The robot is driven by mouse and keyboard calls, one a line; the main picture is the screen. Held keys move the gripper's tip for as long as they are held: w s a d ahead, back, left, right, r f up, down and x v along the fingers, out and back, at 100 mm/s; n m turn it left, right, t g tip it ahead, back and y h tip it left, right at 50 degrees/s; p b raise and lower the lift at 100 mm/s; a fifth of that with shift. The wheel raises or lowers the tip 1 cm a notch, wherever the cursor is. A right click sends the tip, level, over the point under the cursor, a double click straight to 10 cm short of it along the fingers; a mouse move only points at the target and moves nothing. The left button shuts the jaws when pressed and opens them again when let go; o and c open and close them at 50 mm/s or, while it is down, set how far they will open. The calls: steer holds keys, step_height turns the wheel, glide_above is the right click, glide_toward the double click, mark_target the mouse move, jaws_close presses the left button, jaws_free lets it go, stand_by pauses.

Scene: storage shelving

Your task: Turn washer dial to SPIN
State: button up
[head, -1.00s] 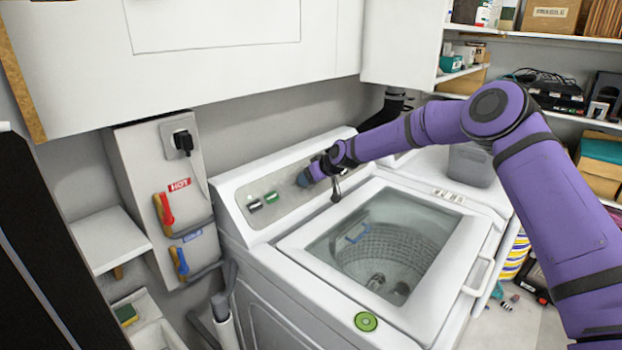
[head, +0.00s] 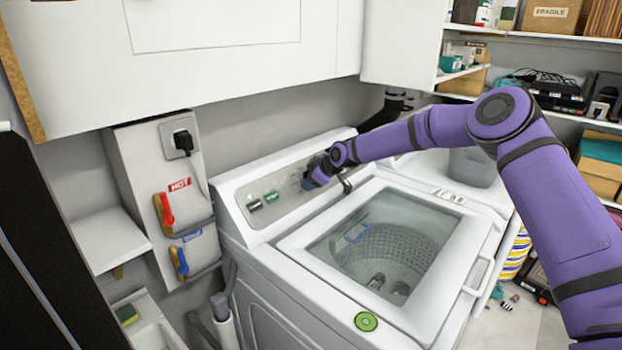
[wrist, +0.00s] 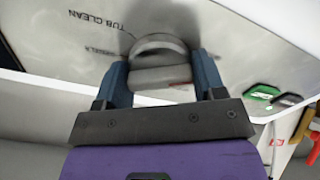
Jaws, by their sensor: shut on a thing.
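The washer (head: 345,250) is white, with a raised grey control panel (head: 290,190) along its back and a closed glass lid. In the wrist view the round grey dial (wrist: 160,62) sits on the panel between the two fingers of my gripper (wrist: 162,78), which is shut on it. Printed labels show beside the dial; "TUB CLEAN" (wrist: 95,20) is readable and another is partly hidden. I cannot make out SPIN or where the dial points. In the head view my gripper (head: 308,180) is at the panel and hides the dial.
A green button and a grey one (head: 263,201) sit left of the dial. Red (head: 165,212) and blue (head: 180,260) valve handles are on the wall unit at left. A white cabinet (head: 220,50) hangs above. Shelves with boxes (head: 550,18) stand at right.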

stand_by(0.4)
steer(key=o, duration=0.9)
steer(key=shift+v, duration=5.45)
steer(key=shift+r, duration=0.1)
